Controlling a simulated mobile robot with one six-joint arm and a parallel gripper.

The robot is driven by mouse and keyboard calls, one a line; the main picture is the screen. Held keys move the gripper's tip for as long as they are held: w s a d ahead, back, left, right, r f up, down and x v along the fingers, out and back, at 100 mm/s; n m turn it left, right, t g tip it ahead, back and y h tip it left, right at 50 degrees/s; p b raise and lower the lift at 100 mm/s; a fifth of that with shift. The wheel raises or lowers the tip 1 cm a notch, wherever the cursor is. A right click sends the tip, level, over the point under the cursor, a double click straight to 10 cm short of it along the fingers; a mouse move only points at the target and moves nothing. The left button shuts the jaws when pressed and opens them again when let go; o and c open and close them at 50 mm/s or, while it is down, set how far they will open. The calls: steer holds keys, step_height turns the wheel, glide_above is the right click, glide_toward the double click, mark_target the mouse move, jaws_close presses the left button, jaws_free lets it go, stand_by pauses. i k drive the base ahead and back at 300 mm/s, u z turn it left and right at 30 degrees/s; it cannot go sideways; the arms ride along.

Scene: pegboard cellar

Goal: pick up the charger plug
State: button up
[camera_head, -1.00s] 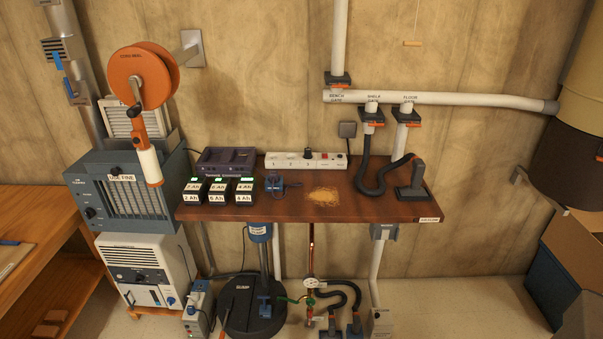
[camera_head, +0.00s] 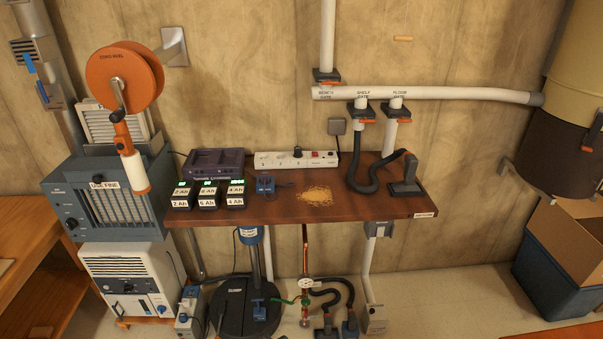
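A small dark plug (camera_head: 298,151) stands upright on the white power strip (camera_head: 270,160) at the back of the brown shelf (camera_head: 250,212). A small blue object (camera_head: 265,184) with what looks like a thin cord lies in front of the strip. I cannot tell for sure which of the two is the charger plug. The dark purple charger box (camera_head: 215,163) sits at the back left of the shelf, with a dark cord at its left. My gripper is not in view.
Several labelled battery packs (camera_head: 208,195) stand at the shelf's front left. A pile of shavings (camera_head: 317,196) lies mid-shelf. A black hose (camera_head: 368,187) and dark nozzle (camera_head: 405,182) occupy the right. An orange reel (camera_head: 124,76) hangs at the left.

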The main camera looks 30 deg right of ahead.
mark_target(265, 179)
steer(key=z, duration=0.6)
steer(key=k, duration=1)
steer(key=u, duration=0.05)
steer(key=i, duration=0.9)
